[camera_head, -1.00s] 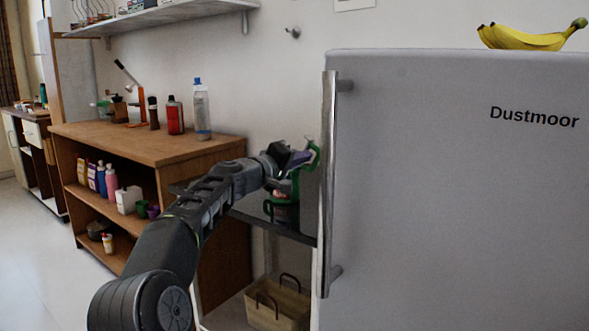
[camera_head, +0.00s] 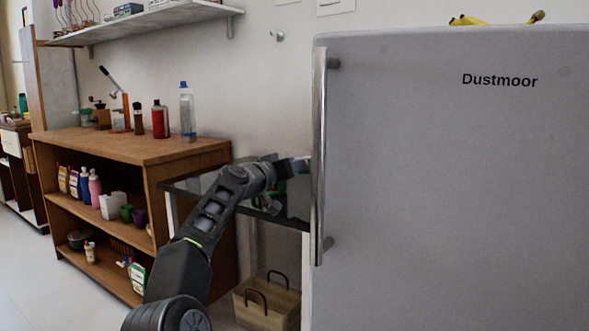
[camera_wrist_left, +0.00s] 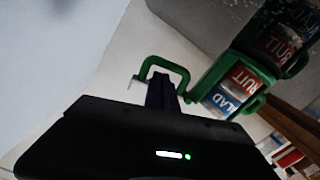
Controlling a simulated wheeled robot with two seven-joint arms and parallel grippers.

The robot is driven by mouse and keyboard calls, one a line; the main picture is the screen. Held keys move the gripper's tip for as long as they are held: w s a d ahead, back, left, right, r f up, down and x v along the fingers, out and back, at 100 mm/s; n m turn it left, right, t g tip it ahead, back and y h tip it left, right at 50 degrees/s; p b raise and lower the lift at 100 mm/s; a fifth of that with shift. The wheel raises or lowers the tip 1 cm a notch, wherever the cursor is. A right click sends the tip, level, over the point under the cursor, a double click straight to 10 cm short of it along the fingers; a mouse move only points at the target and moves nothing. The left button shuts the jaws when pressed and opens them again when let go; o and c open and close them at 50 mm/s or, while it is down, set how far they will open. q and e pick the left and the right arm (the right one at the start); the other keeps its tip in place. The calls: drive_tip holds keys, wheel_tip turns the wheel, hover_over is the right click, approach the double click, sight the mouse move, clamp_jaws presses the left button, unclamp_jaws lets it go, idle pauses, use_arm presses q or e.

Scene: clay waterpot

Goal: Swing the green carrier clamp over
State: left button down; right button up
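The green carrier clamp (camera_wrist_left: 172,66) shows in the left wrist view as an arched green piece beside a labelled tin (camera_wrist_left: 234,92) in a green carrier (camera_wrist_left: 210,82). In the head view the carrier is mostly hidden behind my left arm, near the fridge edge. My left gripper (camera_head: 297,164) reaches over the dark counter there. In the wrist view its purple fingers (camera_wrist_left: 162,92) are close together and overlap the opening of the arch. Whether they pinch the clamp is hidden. My right gripper is in neither view.
The fridge (camera_head: 440,180) with its long upright handle (camera_head: 319,150) stands close on the right. The glossy dark counter (camera_head: 190,187) reflects things on it. A wooden shelf unit (camera_head: 110,147) with bottles is at left. A basket (camera_head: 268,304) stands below the counter.

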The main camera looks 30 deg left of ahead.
use_arm(q)
drive_tip(key=shift+f, duration=0.35)
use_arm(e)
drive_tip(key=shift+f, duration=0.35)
use_arm(q)
drive_tip(key=shift+s+b, duration=0.1)
drive_tip(key=shift+b, duration=0.25)
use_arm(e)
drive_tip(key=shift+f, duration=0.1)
